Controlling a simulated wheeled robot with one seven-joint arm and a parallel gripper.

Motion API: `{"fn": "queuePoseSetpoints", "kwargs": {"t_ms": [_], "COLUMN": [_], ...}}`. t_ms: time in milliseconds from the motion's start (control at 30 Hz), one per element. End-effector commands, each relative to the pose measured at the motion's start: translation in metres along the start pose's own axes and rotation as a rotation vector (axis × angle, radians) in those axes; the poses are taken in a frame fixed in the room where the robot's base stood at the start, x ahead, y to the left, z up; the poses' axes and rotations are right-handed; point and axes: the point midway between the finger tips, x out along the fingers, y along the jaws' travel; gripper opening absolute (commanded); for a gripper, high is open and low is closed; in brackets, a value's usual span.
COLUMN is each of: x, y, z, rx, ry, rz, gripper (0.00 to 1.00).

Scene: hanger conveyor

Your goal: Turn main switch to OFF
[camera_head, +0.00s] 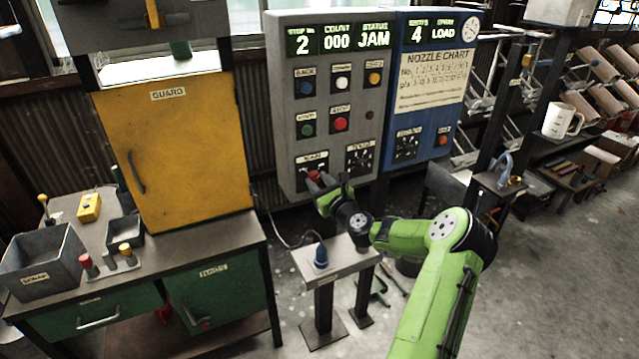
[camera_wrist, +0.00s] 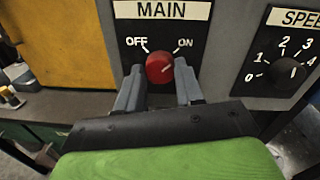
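The main switch is a red round knob (camera_wrist: 160,68) under the MAIN label, with OFF at its upper left and ON at its upper right. Its pale pointer mark leans up and right, toward ON. In the head view the red knob (camera_head: 314,176) is at the lower left of the grey panel, partly hidden by my gripper (camera_head: 320,186). In the wrist view my gripper (camera_wrist: 159,80) has one grey finger on each side of the knob. The fingers are apart, with narrow gaps seeming to remain beside the knob.
A SPEED dial (camera_wrist: 290,73) is right of the switch. The grey panel (camera_head: 283,110) carries several buttons and a display reading JAM. A yellow guard door (camera_head: 175,150) is to the left.

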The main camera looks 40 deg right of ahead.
Motion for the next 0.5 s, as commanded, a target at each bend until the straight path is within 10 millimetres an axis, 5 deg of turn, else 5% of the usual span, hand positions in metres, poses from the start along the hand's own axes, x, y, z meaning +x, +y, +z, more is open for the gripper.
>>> {"fn": "queuePoseSetpoints", "kwargs": {"t_ms": [200,500], "x": [-0.0002,-0.0003], "y": [0.0000,0.0002], "z": [0.0001,0.0001], "rx": [0.000,-0.047], "ry": [0.000,0.002], "rz": [0.000,0.001], "gripper": [0.06,0.06]}}
